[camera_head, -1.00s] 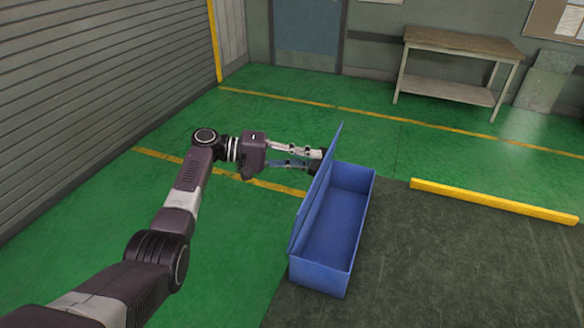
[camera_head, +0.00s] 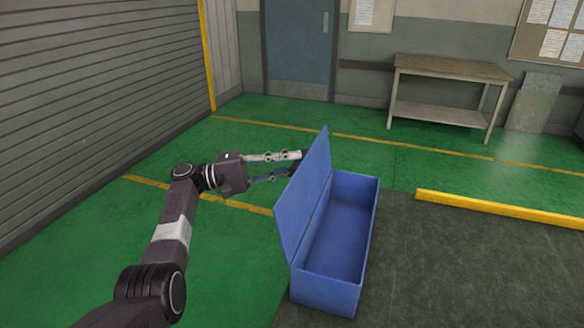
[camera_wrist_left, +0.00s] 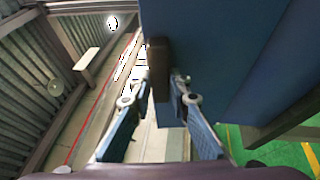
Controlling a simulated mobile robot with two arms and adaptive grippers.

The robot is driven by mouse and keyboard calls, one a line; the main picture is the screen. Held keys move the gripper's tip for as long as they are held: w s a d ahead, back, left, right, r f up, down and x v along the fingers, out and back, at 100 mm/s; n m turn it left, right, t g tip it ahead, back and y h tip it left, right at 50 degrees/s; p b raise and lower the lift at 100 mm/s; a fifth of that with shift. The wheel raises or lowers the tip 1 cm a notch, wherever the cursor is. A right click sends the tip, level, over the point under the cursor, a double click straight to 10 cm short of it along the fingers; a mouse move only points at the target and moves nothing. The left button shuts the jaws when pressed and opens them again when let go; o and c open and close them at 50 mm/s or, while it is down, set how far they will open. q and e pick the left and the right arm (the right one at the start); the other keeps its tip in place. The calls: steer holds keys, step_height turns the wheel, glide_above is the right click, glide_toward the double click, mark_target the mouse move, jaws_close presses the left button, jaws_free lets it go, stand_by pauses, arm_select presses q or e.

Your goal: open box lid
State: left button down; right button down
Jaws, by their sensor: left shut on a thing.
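The blue metal box (camera_head: 330,284) stands on the floor in the head view, its inside empty where it shows. Its blue lid (camera_head: 307,195) is raised on the box's left side and leans outward to the left. My left gripper (camera_head: 294,164) is behind the lid, at its far upper part. In the left wrist view, a dark handle-like block (camera_wrist_left: 159,65) on the lid (camera_wrist_left: 205,55) sits between the fingers of the left gripper (camera_wrist_left: 160,88), which are shut on it. The contact is partly hidden by the lid in the head view. My right gripper is out of view.
A yellow floor bar (camera_head: 500,208) lies to the right of the box. A workbench (camera_head: 450,70) and a blue door (camera_head: 298,45) are at the back. A ribbed shutter wall (camera_head: 90,80) is on the left. The green floor left of the box is clear.

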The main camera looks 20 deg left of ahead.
arm_select(q)
steer(key=c, duration=1.8)
jaws_free()
steer(key=shift+d, duration=0.1)
steer(key=v, duration=1.2)
